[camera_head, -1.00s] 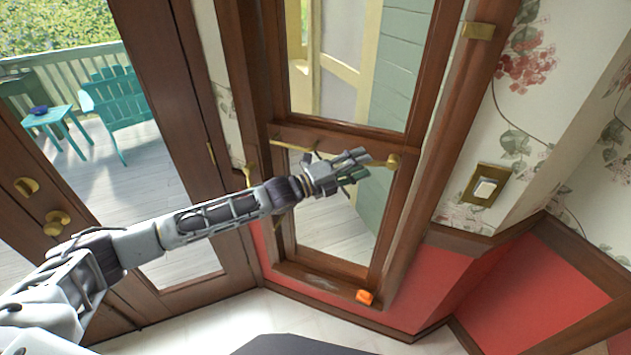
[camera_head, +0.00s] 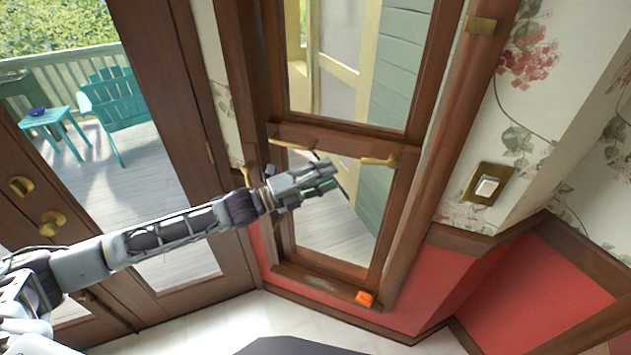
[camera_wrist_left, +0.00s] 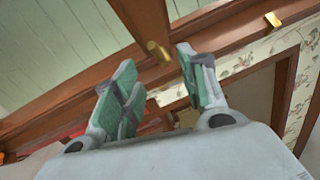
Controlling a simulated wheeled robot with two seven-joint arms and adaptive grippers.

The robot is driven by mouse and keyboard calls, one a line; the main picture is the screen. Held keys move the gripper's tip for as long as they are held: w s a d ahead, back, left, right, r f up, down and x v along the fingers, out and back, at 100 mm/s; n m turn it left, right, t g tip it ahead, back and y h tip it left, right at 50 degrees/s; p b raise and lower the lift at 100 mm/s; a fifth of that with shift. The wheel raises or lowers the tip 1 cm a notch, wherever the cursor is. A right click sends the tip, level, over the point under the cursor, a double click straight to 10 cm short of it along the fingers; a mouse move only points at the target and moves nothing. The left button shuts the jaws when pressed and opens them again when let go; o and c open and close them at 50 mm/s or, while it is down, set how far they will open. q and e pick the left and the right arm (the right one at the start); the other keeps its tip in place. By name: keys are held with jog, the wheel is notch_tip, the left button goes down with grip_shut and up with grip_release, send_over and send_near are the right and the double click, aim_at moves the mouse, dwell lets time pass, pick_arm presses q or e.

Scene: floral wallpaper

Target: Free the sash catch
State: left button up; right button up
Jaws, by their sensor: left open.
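The window (camera_head: 345,68) has a brown wooden frame, with a brass fitting (camera_head: 380,160) at the right of its middle rail that looks like the sash catch. A longer brass piece (camera_head: 292,144) lies along the rail's left part. My left gripper (camera_head: 328,178) is open and empty, in front of the lower pane, left of and slightly below the right fitting and apart from it in the picture. In the left wrist view, a brass piece (camera_wrist_left: 158,52) on the wood shows between the open green-padded fingers. I cannot tell its depth from them. My right gripper is out of view.
An orange object (camera_head: 365,297) sits on the sill at lower right. A brass switch plate (camera_head: 472,192) is on the floral wall. A glazed door with a brass knob (camera_head: 50,222) stands at left; teal porch furniture shows outside. A dark surface (camera_head: 300,346) is at the bottom.

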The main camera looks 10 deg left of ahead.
pick_arm(q)
jog(key=shift+v, duration=1.25)
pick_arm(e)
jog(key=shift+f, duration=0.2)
